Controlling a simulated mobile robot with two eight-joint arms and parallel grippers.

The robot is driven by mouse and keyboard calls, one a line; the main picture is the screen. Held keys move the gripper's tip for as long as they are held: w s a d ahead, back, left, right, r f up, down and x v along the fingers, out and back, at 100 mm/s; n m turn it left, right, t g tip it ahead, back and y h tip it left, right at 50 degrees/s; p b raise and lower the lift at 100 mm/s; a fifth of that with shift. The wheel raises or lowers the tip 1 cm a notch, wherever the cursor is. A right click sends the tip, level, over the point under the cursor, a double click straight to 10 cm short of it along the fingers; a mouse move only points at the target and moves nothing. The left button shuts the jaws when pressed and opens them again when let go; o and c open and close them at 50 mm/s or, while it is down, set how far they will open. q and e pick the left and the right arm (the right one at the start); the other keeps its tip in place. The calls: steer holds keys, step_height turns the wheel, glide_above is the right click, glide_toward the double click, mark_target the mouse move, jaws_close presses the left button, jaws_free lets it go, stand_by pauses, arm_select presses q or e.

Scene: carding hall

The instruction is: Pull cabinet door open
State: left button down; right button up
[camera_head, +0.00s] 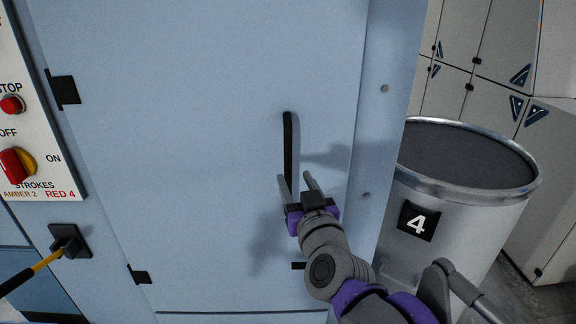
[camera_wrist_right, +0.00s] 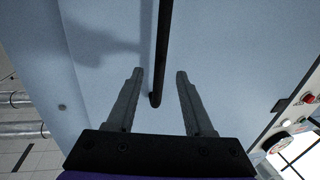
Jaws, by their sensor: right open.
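The light blue cabinet door (camera_head: 200,130) fills the middle of the head view and looks shut. Its black vertical bar handle (camera_head: 288,140) is on the door's right side; black hinges (camera_head: 64,90) are on the left. My right gripper (camera_head: 296,180) is open at the handle's lower end. In the right wrist view the handle (camera_wrist_right: 161,50) comes down between the open fingers of the gripper (camera_wrist_right: 159,74), with a gap on both sides. I cannot tell how deep it sits between them. My left gripper is not in view.
A control panel (camera_head: 40,120) with a red stop button and a red-yellow switch is at the left. Below it a yellow-and-black cable (camera_head: 45,262) runs to a black socket. A grey drum (camera_head: 455,235) marked 4 stands close at the right, before pale cabinets (camera_head: 490,50).

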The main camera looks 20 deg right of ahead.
mark_target(289, 168)
steer(key=w, duration=0.6)
steer(key=shift+w+d, duration=0.25)
steer(key=shift+w, duration=0.15)
jaws_close()
stand_by(1.0)
